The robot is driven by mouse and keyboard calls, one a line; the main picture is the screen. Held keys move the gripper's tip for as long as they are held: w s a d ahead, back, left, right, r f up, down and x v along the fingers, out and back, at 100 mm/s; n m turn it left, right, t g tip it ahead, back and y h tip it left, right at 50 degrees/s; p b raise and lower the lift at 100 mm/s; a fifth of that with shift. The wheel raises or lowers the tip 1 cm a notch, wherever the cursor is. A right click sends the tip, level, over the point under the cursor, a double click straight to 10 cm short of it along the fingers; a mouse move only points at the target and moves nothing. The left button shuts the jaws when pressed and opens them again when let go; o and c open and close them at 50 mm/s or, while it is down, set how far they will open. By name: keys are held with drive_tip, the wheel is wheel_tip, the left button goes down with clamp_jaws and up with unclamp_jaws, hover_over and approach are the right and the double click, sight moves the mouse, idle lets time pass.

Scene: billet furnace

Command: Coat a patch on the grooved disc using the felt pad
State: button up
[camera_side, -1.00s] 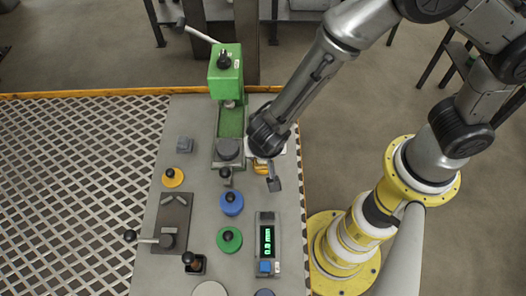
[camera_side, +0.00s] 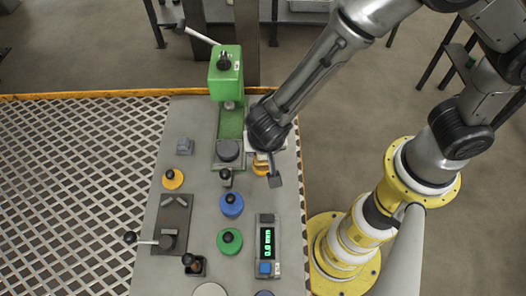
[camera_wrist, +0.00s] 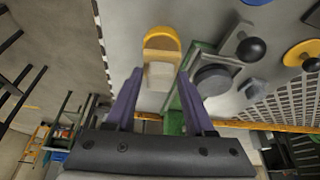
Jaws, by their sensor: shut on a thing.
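My gripper (camera_wrist: 160,73) has its fingers on either side of a pale beige block with a rounded yellow-orange end, which I take to be the felt pad (camera_wrist: 161,42). In the side view my wrist hides most of it; an orange edge (camera_side: 261,169) shows below. My gripper is low over the right side of the table, just right of the green press. A dark grey disc (camera_side: 228,150) sits at the press's foot and also shows in the wrist view (camera_wrist: 213,80). No grooves can be made out, so I cannot tell whether it is the grooved disc.
The green press (camera_side: 226,75) stands behind left of my gripper. Blue (camera_side: 232,208), green (camera_side: 229,244) and orange (camera_side: 172,181) knobbed discs stand on the table. A gauge (camera_side: 267,242) reads 0.0 mm. A pale disc (camera_side: 210,290) is cut off at the bottom edge.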

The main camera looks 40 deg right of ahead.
drive_tip(key=shift+r, duration=2.2)
drive_tip(key=w+d+f+n+y, duration=0.1)
drive_tip(key=w+d+n, duration=0.1)
drive_tip(key=d, duration=0.4)
drive_tip(key=w+d+f+n+y, duration=0.1)
drive_tip(key=w+d+n, duration=0.2)
drive_tip(key=d, duration=0.4)
drive_tip(key=w+d+f+n+t, duration=0.1)
drive_tip(key=w+d+n, duration=0.1)
drive_tip(key=w+d, duration=0.2)
drive_tip(key=shift+w+d+n+y, duration=0.15)
drive_tip(key=shift+d+y, duration=0.05)
drive_tip(key=shift+d, duration=0.65)
drive_tip(key=shift+w+d+n+y, duration=0.15)
drive_tip(key=shift+d+y, duration=0.05)
drive_tip(key=shift+d, duration=0.65)
drive_tip(key=shift+w+r, duration=0.1)
drive_tip(key=shift+r, duration=0.05)
